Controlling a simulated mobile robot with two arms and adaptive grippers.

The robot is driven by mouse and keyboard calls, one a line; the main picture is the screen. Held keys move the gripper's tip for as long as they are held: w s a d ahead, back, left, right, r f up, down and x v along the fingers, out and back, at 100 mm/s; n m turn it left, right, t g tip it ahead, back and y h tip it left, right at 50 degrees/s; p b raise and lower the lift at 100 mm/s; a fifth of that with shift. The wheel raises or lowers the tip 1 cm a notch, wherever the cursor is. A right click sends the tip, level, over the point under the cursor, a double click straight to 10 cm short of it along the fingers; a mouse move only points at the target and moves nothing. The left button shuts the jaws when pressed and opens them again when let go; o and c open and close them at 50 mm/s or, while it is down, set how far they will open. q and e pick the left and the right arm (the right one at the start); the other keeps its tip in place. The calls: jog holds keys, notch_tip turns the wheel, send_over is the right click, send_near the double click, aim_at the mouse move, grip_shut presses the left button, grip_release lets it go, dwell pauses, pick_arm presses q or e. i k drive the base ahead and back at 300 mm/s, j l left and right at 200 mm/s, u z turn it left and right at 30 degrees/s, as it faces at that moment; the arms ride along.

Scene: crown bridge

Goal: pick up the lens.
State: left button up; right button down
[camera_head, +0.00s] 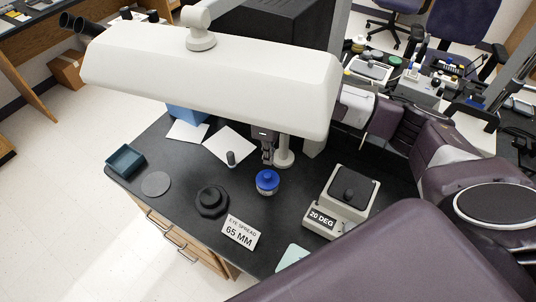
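Several small items lie on the black counter, and I cannot tell for sure which one is the lens. A black knobbed round piece (212,201) sits near the front edge. A short dark cylinder (231,158) stands on a white sheet (222,144). A blue-topped round container (267,181) stands right of them. A flat grey disc (155,184) lies at the left. My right gripper (268,160) points down just behind the blue-topped container, its arm hidden by the white lamp head; its fingers are too small to judge. My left gripper is not in view.
A white lamp head (210,75) hangs across the upper view. A teal tray (125,160), an "EYE SPREAD 65 MM" card (240,231) and a "20 DEG" device (342,202) sit on the counter (180,225).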

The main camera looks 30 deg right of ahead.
aim_at(210, 197)
jog(key=k+j, duration=0.5)
jog(key=k, duration=0.2)
jog(key=k+j, duration=0.5)
jog(key=k, duration=0.15)
